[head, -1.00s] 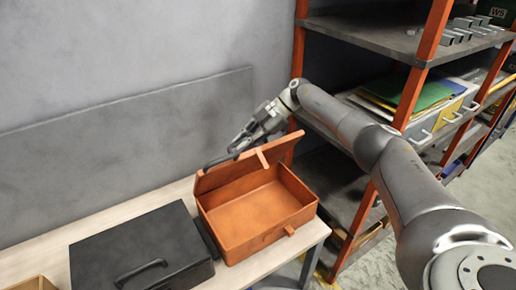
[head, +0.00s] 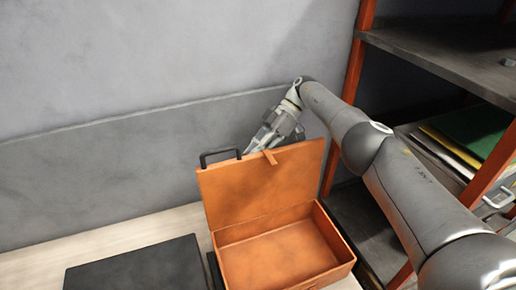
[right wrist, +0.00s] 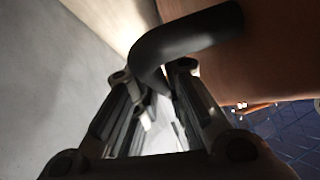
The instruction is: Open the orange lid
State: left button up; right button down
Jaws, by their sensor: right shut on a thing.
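The orange lid (head: 258,185) stands raised, roughly upright, at the back edge of the orange box (head: 340,245), and the empty inside of the box shows. A black handle (head: 220,154) shows at the lid's top left in the head view. My right gripper (head: 252,146) is behind the lid's top edge, its fingertips partly hidden by the lid. In the right wrist view, the curved black handle (right wrist: 190,30) runs in between the fingers of my right gripper (right wrist: 152,78), which is shut on it. My left gripper is not in view.
A dark case (head: 135,265) lies on the pale table (head: 110,238) left of the box. A grey panel (head: 100,165) stands along the wall behind. An orange-framed shelf (head: 440,62) with folders stands at the right, beside my right arm.

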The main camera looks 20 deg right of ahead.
jog(key=shift+s+a+f, duration=0.1)
jog(key=shift+s, duration=0.1)
jog(key=c, duration=1.8)
grip_release()
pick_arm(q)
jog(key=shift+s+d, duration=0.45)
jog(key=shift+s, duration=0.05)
pick_arm(e)
jog(key=shift+o, duration=0.2)
jog(key=shift+w+a, duration=0.1)
jog(key=shift+r, duration=0.2)
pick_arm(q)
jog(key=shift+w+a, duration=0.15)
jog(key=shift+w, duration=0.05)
pick_arm(e)
notch_tip(320, 180, up, 10)
jog(key=shift+f, duration=0.2)
